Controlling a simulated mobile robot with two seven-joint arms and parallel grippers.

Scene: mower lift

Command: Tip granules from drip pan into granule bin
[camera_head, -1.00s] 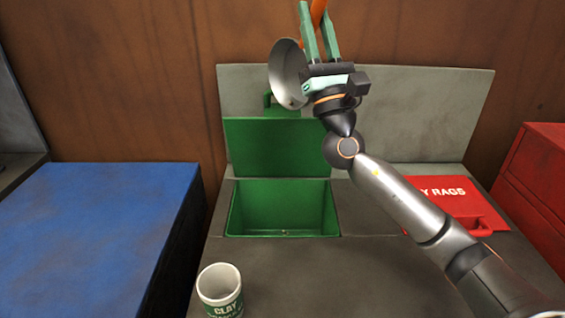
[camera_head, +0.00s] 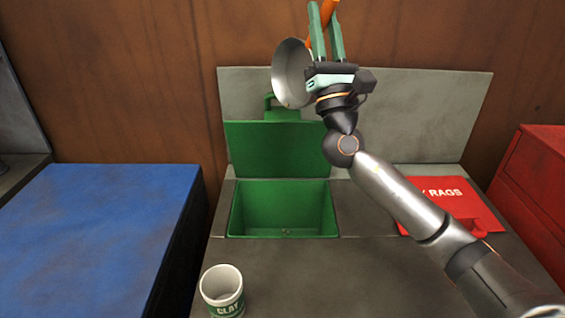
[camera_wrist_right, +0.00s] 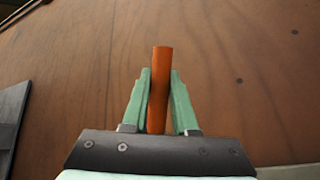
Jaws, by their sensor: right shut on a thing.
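The drip pan (camera_head: 291,74) is a round grey metal pan, tilted steeply on its side, high above and behind the green granule bin (camera_head: 283,207). My right gripper (camera_head: 325,22) is shut on the pan's orange handle, which also shows between the green fingers in the right wrist view (camera_wrist_right: 160,88). The bin is sunk in the grey bench, and its green lid (camera_head: 276,148) stands open behind it. A few small specks show on the bin's floor. No granules are visible in the pan. My left gripper is not in view.
A white cup marked CLAY (camera_head: 222,290) stands on the bench in front of the bin. A red lid marked RAGS (camera_head: 448,200) lies to the right, partly behind my right arm. A blue box top (camera_head: 95,235) is at left, a red cabinet (camera_head: 540,180) at right.

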